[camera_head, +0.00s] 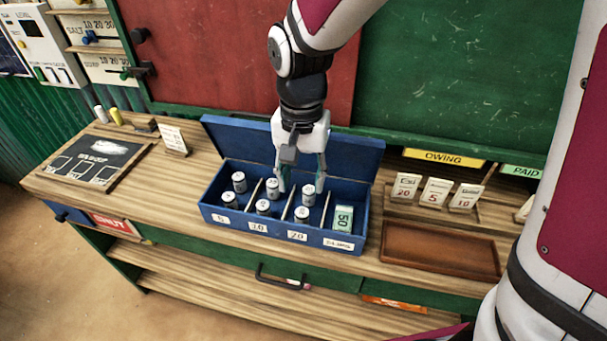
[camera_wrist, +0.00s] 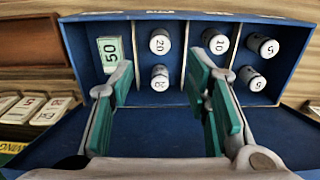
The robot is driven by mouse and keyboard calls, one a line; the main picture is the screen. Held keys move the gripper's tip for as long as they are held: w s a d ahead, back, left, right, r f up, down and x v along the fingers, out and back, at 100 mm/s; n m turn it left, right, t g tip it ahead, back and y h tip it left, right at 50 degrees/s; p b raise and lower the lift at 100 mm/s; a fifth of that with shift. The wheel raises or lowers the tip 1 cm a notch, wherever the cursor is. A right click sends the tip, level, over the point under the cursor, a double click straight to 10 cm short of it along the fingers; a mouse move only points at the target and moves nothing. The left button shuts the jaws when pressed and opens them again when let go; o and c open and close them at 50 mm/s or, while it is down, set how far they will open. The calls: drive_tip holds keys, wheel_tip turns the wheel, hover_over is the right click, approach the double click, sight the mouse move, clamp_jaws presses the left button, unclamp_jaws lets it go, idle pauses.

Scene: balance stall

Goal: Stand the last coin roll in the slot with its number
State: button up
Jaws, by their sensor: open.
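A blue box (camera_head: 216,214) with its lid up stands on the counter, divided into slots marked 5, 10, 20 and a fourth I cannot read. White coin rolls stand upright in pairs: two 5 rolls (camera_head: 239,181) in the left slot, two rolls (camera_head: 263,207) in the 10 slot, and two 20 rolls (camera_head: 302,214) in the 20 slot. The 20 rolls (camera_wrist: 160,77) also show in the wrist view. My gripper (camera_head: 301,186) is open over the box, its fingers apart on either side of the nearer-to-lid 20 roll in the wrist view. Nothing looks gripped.
A green bundle marked 50 (camera_head: 343,218) stands in the rightmost slot. An empty brown tray (camera_head: 440,262) lies right of the box, with number cards (camera_head: 436,193) behind it. A dark slate (camera_head: 92,160) lies at left. The raised lid (camera_head: 345,160) is close behind my gripper.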

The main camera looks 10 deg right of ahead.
drive_tip(key=s+d+r+n+t, duration=0.4)
drive_tip(key=s+d+r, duration=0.9)
drive_tip(key=s, duration=0.3)
drive_tip(key=shift+s+d, duration=0.15)
drive_tip(key=shift+s, duration=0.15)
idle(0.5)
